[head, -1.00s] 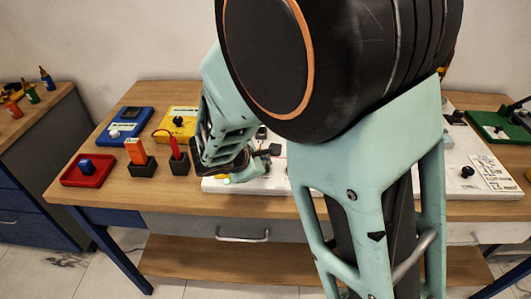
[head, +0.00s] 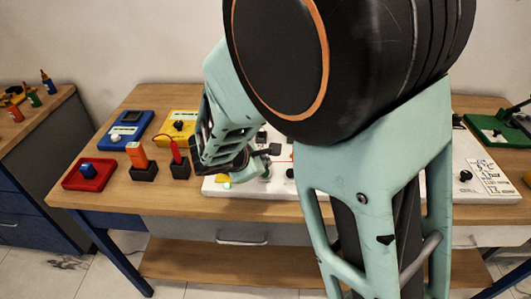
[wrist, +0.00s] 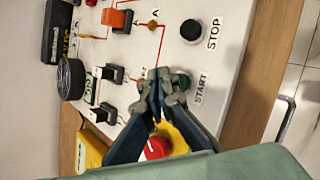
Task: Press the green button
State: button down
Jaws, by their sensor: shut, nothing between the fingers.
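The green button (wrist: 184,80) is on the white panel beside the printed START label (wrist: 201,88) in the wrist view. My gripper (wrist: 166,82) is shut and empty, with its fingertips just beside the button and covering part of it. I cannot tell whether they touch it. In the head view my arm hides much of the white panel (head: 212,189), and the green button is not clear there.
A black STOP button (wrist: 190,30), an orange switch (wrist: 117,18), black switches and a round black knob (wrist: 71,79) share the panel. A red knob (wrist: 157,148) on yellow lies behind my fingers. Red (head: 90,174) and blue (head: 126,130) boxes stand at the table's left.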

notch_tip(320, 180, up, 5)
jog(key=p, duration=0.3)
jog(key=shift+p, duration=0.4)
dwell(0.6)
